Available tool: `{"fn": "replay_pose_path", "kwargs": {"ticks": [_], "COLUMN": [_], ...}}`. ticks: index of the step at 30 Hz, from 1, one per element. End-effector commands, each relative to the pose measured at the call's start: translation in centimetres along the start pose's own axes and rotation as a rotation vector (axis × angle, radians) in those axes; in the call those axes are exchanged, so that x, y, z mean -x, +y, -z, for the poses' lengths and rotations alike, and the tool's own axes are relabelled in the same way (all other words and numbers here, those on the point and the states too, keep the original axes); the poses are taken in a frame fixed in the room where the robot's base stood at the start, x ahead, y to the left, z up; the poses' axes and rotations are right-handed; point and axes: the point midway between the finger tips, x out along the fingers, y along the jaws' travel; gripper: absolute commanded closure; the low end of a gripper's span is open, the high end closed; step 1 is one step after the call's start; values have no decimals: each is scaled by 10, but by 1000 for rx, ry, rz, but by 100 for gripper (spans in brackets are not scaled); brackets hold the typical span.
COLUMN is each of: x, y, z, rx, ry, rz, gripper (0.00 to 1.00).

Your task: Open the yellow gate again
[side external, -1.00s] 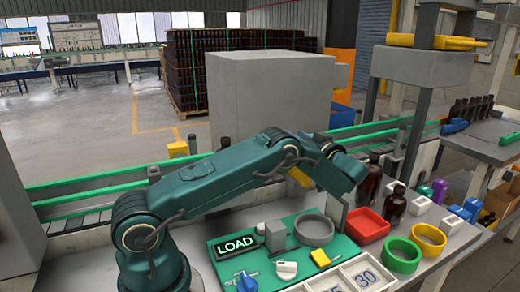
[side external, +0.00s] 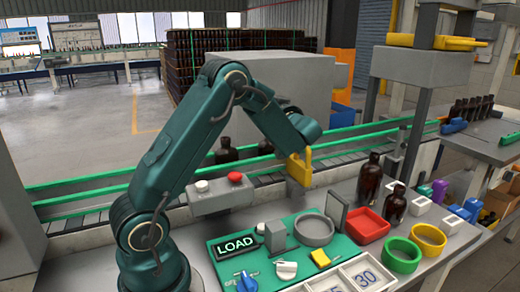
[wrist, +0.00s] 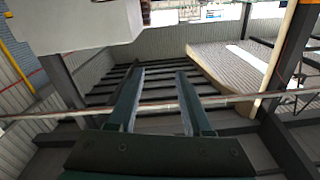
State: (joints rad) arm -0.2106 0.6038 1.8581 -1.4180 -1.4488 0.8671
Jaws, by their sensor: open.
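The yellow gate (side external: 299,170) is an upright yellow piece at the near side of the conveyor in the side view. I cannot tell whether it blocks the belt. My arm's end is just above and right of it, with its fingers hidden there. In the wrist view my gripper (wrist: 160,73) has its two teal fingers apart, with nothing between them. That view shows walls and roof beams, not the gate. Two dark bottles stand on the conveyor (side external: 350,150) left of the gate, partly behind my arm.
A grey button box (side external: 222,196) with a red button stands below my forearm. The green panel (side external: 285,262) carries a LOAD sign, knobs and a grey ring. Amber bottles (side external: 370,180), a red tray (side external: 366,226) and coloured rings stand to the right. A large grey cabinet is behind the conveyor.

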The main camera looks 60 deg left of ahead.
Motion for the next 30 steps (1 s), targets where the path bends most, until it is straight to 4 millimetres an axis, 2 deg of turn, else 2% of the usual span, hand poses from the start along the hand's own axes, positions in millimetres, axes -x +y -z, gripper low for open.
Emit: {"fn": "replay_pose_path", "kwargs": {"ticks": [6,17,22,26,30], "x": [-7,-7,-9,7,45], "y": [-13,-14,-22,-2,32], "z": [6,6,22,25,12], "rx": [0,3,112,232,341], "ry": [0,1,25,40,37], "rz": [-1,0,83,132,148], "gripper": [50,50,50,50,50]}}
